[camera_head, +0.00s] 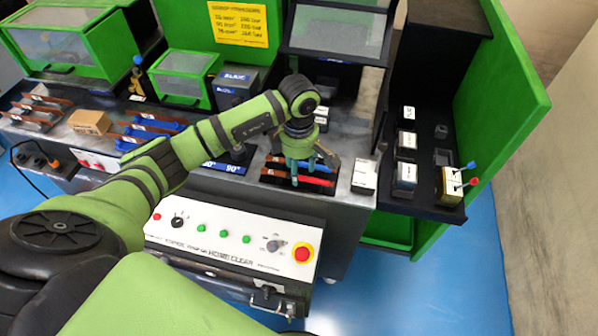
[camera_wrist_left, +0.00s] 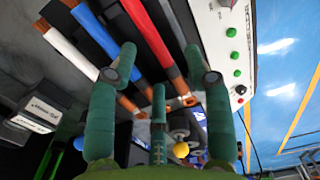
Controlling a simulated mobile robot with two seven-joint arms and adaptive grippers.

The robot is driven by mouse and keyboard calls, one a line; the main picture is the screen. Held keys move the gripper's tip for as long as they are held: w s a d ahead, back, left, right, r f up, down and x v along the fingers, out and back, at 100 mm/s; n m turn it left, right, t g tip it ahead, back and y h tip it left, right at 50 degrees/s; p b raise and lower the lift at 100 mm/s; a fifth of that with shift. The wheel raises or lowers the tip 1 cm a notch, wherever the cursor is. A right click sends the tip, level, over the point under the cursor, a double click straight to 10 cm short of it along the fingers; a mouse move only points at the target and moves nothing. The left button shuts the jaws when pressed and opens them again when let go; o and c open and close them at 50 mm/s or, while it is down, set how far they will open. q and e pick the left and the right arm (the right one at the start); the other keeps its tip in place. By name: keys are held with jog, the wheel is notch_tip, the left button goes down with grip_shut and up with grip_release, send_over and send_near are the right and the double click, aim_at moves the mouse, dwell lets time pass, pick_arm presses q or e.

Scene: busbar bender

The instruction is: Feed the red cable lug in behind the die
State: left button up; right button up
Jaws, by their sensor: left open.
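A red cable (camera_head: 316,181) lies in a dark rack on the bench, beside a blue cable (camera_head: 318,168). In the left wrist view the red cable (camera_wrist_left: 150,38) ends in a copper-coloured lug (camera_wrist_left: 184,102) close to my fingers. My left gripper (camera_head: 309,168) points down over the rack and hides part of the cables. In the left wrist view its fingers (camera_wrist_left: 162,85) are spread, with nothing held between them. The lug is partly hidden by the fingers. I cannot make out the die for certain. My right gripper is in neither view.
A control panel (camera_head: 228,238) with a red stop button (camera_head: 302,253) is in front of the rack. A machine with a dark window (camera_head: 337,32) stands behind. Labelled blocks (camera_head: 406,173) sit on a dark shelf to the right. More cables (camera_head: 150,128) lie at left.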

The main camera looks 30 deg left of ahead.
pick_arm(q)
jog(key=shift+w+f, duration=0.1)
jog(key=shift+f, duration=0.75)
grip_shut()
jog(key=shift+r, duration=0.1)
